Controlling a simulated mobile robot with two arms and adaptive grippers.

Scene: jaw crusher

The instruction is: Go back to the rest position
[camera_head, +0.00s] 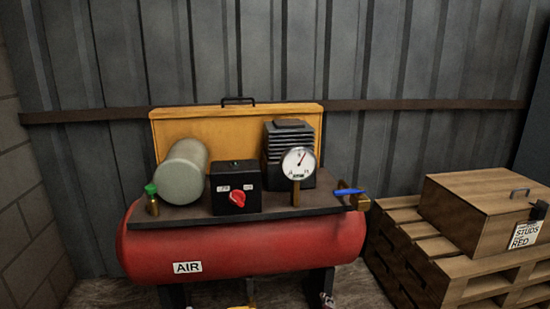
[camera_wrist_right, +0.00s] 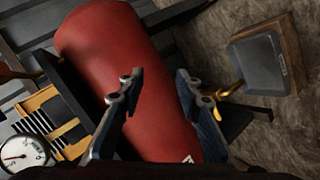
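My right gripper (camera_wrist_right: 160,75) shows in the right wrist view with its two dark fingers spread apart. Nothing is held between them, and the red air tank (camera_wrist_right: 105,40) shows behind and between the fingers. In the head view the same red tank (camera_head: 240,250) lies across the middle, with a white AIR label. Small parts at that view's bottom edge are cut off, and I cannot tell whether any belong to a gripper. My left gripper is not in view.
On the compressor's top plate stand a black switch box (camera_head: 236,188) with a red knob, a pressure gauge (camera_head: 298,163) and a blue-handled valve (camera_head: 350,191). A wooden box (camera_head: 470,205) sits on pallets (camera_head: 425,270) at right. A corrugated wall (camera_head: 420,60) closes the back.

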